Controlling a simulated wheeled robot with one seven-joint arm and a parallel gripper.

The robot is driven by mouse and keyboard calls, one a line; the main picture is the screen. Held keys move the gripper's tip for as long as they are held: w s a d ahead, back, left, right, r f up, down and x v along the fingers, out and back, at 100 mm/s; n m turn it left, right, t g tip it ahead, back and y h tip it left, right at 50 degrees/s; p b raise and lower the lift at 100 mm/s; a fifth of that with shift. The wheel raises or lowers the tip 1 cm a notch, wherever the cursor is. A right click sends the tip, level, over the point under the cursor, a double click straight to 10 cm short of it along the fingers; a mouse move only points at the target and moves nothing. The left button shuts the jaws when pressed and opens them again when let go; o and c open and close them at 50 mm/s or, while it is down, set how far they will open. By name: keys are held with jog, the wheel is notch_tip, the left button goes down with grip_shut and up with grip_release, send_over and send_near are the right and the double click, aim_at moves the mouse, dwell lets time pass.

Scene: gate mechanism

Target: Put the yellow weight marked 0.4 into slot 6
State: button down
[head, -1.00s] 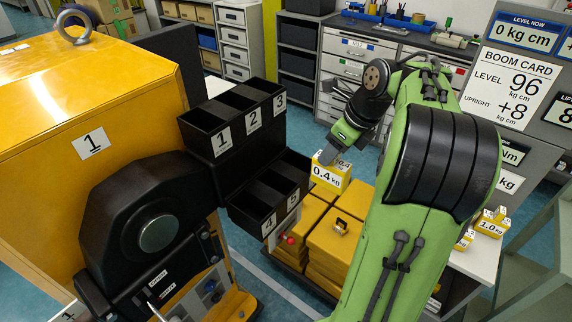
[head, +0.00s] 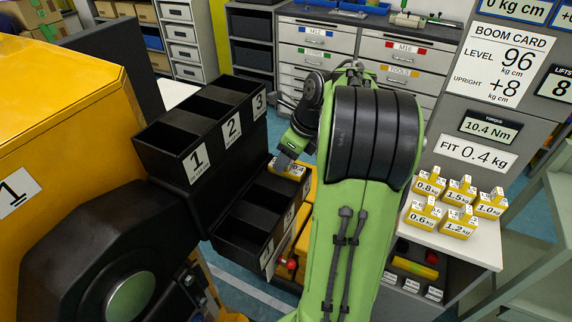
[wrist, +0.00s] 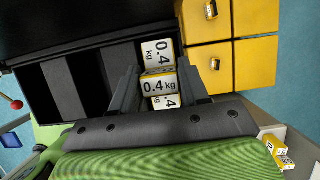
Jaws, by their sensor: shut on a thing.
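The yellow weight marked 0.4 (wrist: 158,86) sits between the two fingers of my gripper (wrist: 160,94), which is shut on it. In the head view only part of the weight (head: 298,171) shows, at the far end of the lower slot row, below my gripper (head: 285,162). The black rack (head: 205,205) has slots 1, 2 and 3 on top and a lower row stepped out beneath.
Yellow blocks (wrist: 207,67) lie close to the right of the rack end. The orange machine (head: 80,120) stands at the left. More yellow weights (head: 458,207) stand on a white shelf at the right, beside a panel reading FIT 0.4 kg (head: 477,153).

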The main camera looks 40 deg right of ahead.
jog(key=shift+s+f, duration=0.1)
jog(key=shift+f, duration=0.1)
jog(key=c, duration=0.6)
grip_release()
jog(key=shift+o, duration=0.2)
